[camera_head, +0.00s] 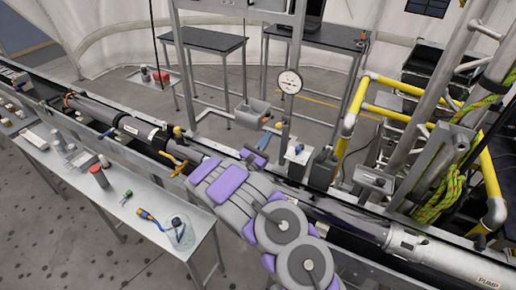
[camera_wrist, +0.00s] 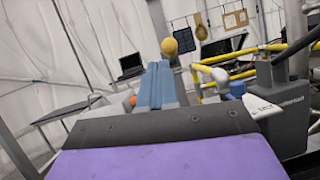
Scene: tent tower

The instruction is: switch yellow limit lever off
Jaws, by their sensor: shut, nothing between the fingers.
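A yellow ball-shaped knob (camera_wrist: 178,40) shows in the wrist view, just beyond and above the tips of my gripper. I take it for the end of the yellow limit lever; its shaft is hidden behind the fingers. My gripper (camera_wrist: 163,70) is shut and empty, its blue fingers pointing toward the knob. I cannot tell whether they touch. In the head view my gripper (camera_head: 264,141) reaches over the pipe rail, and I cannot clearly make out the lever there.
A box with a white label (camera_wrist: 262,108) and a blue knob (camera_wrist: 237,88) stands to the right of my fingers. A round gauge (camera_head: 290,82) hangs on a metal post behind. Yellow railings (camera_head: 375,110) stand to the right. A side table (camera_head: 75,165) holds loose items at left.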

